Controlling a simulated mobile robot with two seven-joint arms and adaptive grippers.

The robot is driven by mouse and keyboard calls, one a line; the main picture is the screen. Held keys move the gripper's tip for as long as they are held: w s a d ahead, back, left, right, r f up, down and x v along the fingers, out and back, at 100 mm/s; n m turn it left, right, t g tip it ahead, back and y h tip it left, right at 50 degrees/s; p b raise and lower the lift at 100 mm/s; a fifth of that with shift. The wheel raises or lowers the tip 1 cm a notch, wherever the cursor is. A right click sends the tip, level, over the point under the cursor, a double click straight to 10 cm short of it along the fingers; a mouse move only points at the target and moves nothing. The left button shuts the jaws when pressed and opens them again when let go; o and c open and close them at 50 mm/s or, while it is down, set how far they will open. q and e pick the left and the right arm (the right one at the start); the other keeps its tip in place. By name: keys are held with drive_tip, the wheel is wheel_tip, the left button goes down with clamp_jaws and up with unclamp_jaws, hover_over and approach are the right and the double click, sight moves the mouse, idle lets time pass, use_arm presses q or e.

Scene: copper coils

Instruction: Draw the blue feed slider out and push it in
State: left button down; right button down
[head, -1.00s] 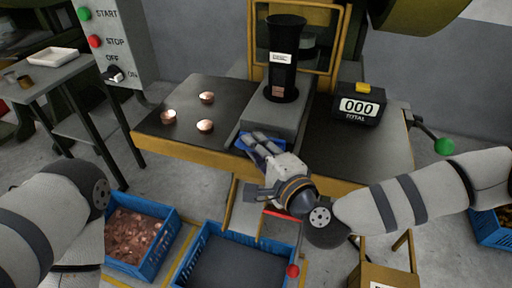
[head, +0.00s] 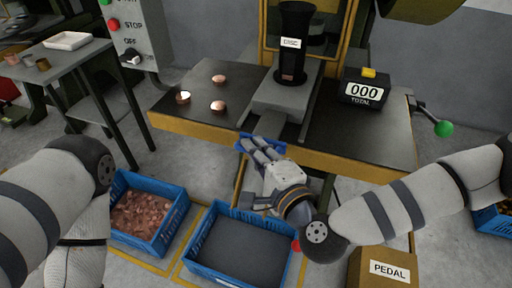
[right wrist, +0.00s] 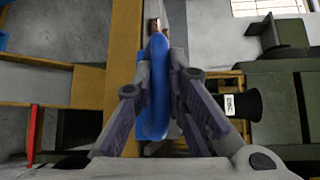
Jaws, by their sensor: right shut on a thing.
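The blue feed slider (head: 243,147) has its handle just in front of the press table's yellow front edge. A grey channel (head: 280,127) runs back from it to the block under the black disc tube (head: 293,45). My right gripper (head: 257,147) is shut on the handle, fingers covering much of it. In the right wrist view the fingers (right wrist: 155,95) clasp the blue slider (right wrist: 156,75) from both sides. A copper-coloured piece (right wrist: 154,30) shows on the strip beyond it. My left arm is at the left; its gripper is out of view.
Copper discs (head: 218,106) lie on the table's left part. A counter (head: 364,92) reading 000 stands right. Below are a blue crate of copper pieces (head: 178,228), another blue crate (head: 204,272) and a pedal box (head: 378,269). A green-knobbed lever (head: 443,129) sticks out right.

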drive_tip(key=shift+s+a+f, duration=0.15)
drive_tip(key=shift+s, duration=0.1)
drive_tip(key=c, duration=1.7)
unclamp_jaws()
drive_tip(key=shift+o, duration=0.5)
drive_tip(key=v, duration=1.2)
